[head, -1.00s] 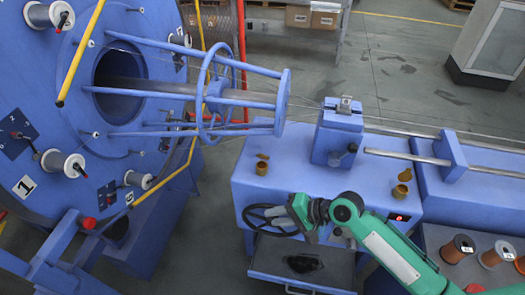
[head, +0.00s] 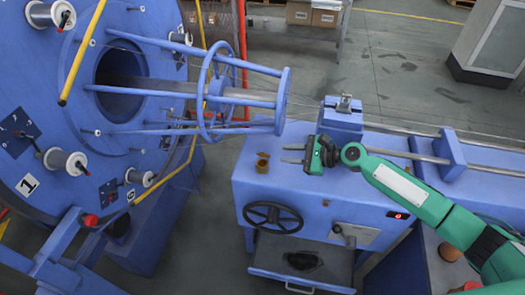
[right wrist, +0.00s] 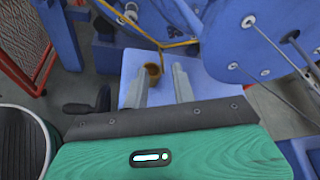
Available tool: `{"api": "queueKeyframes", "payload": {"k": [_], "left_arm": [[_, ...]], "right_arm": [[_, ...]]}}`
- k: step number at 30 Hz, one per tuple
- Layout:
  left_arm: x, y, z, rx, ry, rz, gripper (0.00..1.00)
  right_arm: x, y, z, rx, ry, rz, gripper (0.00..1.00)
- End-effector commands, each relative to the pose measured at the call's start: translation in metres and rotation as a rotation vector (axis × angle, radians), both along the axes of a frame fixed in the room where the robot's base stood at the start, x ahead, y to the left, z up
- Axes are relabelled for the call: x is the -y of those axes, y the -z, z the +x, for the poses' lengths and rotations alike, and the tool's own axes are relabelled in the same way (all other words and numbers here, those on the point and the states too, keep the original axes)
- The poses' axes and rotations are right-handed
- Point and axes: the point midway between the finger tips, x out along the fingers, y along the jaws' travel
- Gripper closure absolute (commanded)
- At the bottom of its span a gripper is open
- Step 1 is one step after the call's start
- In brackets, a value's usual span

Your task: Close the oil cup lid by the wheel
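The oil cup (head: 262,166) by the wheel is a small brass-brown cup on the blue table top, with its lid (head: 263,155) standing open at its far side. The black handwheel (head: 273,217) is on the table's front face below it. My right gripper (head: 288,154) is open and empty, to the right of the cup, fingers pointing left at it and apart from it. In the right wrist view the cup (right wrist: 152,71) shows beyond and between the two spread fingers (right wrist: 161,75). My left gripper is not in view.
A blue clamp block (head: 340,119) stands just behind my right gripper, with rods running right. The strander's tube cage (head: 283,100) overhangs the table's far left. An open drawer (head: 300,264) lies below the handwheel. The table top's left part is clear around the cup.

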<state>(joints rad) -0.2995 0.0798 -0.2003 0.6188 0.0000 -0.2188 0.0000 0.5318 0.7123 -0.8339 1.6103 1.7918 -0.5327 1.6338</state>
Motion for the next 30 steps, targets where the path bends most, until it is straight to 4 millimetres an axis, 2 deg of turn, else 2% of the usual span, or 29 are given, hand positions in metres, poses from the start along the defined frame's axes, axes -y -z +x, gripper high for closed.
{"api": "queueKeyframes", "payload": {"k": [1, 6, 12, 18, 28, 30], "left_arm": [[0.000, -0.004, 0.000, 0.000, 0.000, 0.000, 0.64], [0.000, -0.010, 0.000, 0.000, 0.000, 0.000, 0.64], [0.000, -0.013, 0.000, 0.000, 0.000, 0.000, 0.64], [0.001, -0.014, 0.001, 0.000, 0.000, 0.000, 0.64], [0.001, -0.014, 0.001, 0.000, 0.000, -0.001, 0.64], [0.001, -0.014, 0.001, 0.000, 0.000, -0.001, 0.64]], "right_arm": [[-0.011, 0.000, 0.005, 0.002, -0.002, 0.002, 0.74], [-0.040, 0.013, 0.021, 0.001, -0.002, 0.000, 0.74], [-0.067, 0.026, 0.035, 0.001, -0.002, 0.000, 0.74], [-0.080, 0.032, 0.042, 0.001, -0.002, 0.000, 0.74], [-0.082, 0.034, 0.043, 0.002, -0.002, -0.002, 0.74], [-0.082, 0.034, 0.043, 0.002, -0.002, -0.002, 0.85]]}}
